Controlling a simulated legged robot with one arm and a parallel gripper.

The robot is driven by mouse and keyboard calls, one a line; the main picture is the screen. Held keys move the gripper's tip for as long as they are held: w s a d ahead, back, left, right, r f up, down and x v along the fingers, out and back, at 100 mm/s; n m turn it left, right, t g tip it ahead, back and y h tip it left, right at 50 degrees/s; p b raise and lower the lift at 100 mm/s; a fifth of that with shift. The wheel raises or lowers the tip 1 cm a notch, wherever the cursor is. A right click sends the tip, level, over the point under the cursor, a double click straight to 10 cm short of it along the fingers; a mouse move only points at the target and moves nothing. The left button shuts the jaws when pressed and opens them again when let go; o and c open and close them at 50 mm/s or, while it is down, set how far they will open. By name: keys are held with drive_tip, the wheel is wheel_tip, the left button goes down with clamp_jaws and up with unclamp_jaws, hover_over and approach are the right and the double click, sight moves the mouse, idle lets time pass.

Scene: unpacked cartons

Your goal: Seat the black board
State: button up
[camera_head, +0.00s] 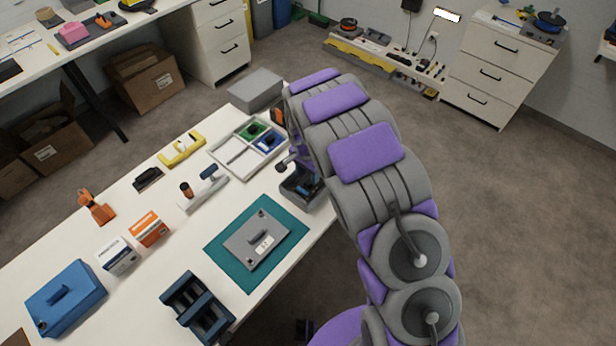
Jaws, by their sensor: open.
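A grey fixture (257,240) with a raised dark block, a pale label and small knobs lies on a teal mat (222,247) near the table's front edge. A white divided tray (226,148) behind it holds a green board (252,130) and a blue board (268,142). I cannot pick out the black board with certainty. A small black item (148,179) lies farther left, too small to identify. My gripper (291,168) is small and partly hidden by my arm, beside the tray and over a dark grey bin (302,190); it is open, with nothing visible in it.
A dark blue stand (197,307), a blue case (66,297), two small boxes (149,229), an orange tool (96,206) and a yellow tool (182,149) stand on the white table. A grey box (255,89) sits at the back. Floor right of the table is clear.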

wheel_tip(320, 180, up, 13)
drive_tip(key=p, duration=0.2)
drive_tip(key=shift+s+a, duration=0.25)
drive_tip(key=shift+s, duration=0.1)
